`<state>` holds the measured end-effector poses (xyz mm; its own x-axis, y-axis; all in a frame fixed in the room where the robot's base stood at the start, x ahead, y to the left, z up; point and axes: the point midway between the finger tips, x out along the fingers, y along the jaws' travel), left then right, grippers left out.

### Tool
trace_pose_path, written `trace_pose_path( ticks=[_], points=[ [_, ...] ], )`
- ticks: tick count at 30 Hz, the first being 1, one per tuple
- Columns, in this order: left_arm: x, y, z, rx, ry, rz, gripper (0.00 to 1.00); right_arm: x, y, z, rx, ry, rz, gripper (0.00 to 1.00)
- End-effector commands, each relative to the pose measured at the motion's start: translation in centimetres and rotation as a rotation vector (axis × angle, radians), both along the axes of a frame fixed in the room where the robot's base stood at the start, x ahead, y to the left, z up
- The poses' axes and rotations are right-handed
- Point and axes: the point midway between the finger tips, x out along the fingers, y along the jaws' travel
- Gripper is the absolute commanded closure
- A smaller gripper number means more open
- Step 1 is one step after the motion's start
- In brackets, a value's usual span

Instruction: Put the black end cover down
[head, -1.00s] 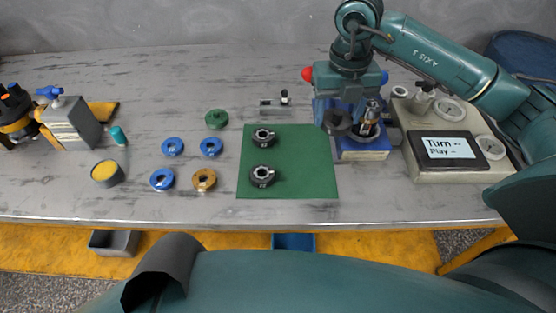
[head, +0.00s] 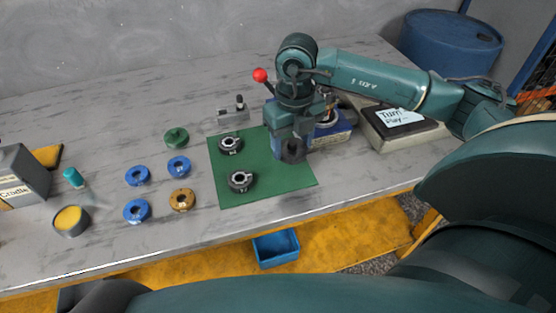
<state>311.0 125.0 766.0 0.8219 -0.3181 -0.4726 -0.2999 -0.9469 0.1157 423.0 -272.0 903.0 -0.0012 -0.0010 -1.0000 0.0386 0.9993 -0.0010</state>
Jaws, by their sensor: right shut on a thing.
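My right gripper (head: 291,137) points down over the right part of the green mat (head: 270,191). It is shut on the black end cover (head: 293,152), a dark round piece just below the fingers. I cannot tell whether the cover touches the mat or hangs a little above it. The fingers hide part of it. Two black rings with light centres lie on the mat to its left, an upper one (head: 230,144) and a lower one (head: 241,181). My left gripper is not in view.
A blue and grey fixture (head: 330,138) stands right behind the gripper, with a grey display unit (head: 405,132) farther right. Left of the mat lie blue rings (head: 137,175), a brass ring (head: 182,200) and a green piece (head: 176,137). The mat's front right is bare.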

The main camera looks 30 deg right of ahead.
Motion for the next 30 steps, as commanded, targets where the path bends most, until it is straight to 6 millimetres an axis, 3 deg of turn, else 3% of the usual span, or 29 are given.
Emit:
trace_pose_path(
  ticks=[3,15,27,28,30],
  points=[
    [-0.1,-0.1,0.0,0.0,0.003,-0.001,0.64,0.0,0.0,-1.8,0.0,0.0,-0.001,0.75],
    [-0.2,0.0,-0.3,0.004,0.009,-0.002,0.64,0.0,0.1,-6.1,0.001,0.0,-0.001,0.75],
    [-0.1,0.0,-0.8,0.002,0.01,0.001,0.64,0.1,0.0,-6.9,0.001,-0.002,0.0,0.75],
    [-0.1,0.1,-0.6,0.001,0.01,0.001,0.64,0.0,0.0,-6.8,0.001,-0.001,0.0,0.4],
    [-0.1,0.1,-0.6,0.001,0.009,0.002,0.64,0.0,0.0,-6.8,0.001,-0.001,0.0,0.35]
  ],
)
